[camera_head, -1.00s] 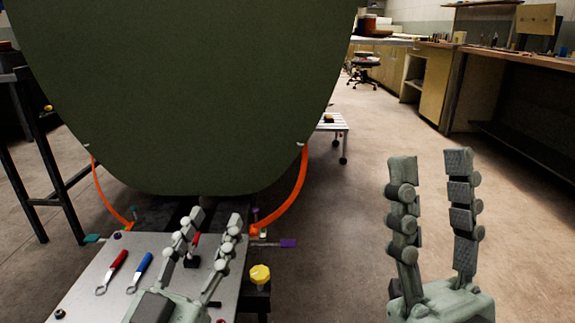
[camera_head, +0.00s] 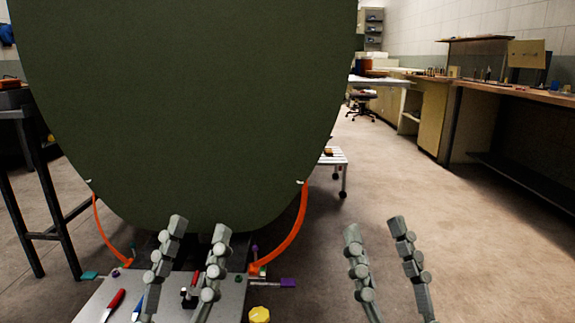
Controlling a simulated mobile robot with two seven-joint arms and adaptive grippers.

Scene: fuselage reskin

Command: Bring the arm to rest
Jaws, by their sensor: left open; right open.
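My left gripper (camera_head: 199,230) is open and empty, with its fingers pointing up. It shows in front of the grey work plate and the lower edge of the green fuselage (camera_head: 190,120). My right gripper (camera_head: 376,230) is open and empty, with its fingers up, over bare floor to the right of the plate. The two grippers are apart and at about the same height in the picture. Most of both arms is out of view below.
The grey plate (camera_head: 100,297) carries a red-handled tool (camera_head: 116,300) and a blue-handled tool (camera_head: 138,304). A yellow knob (camera_head: 259,314) is at its right. Orange curved bands (camera_head: 297,225) flank the fuselage. A black stand (camera_head: 35,180) is left; a workbench (camera_head: 500,87) is far right. Right floor is clear.

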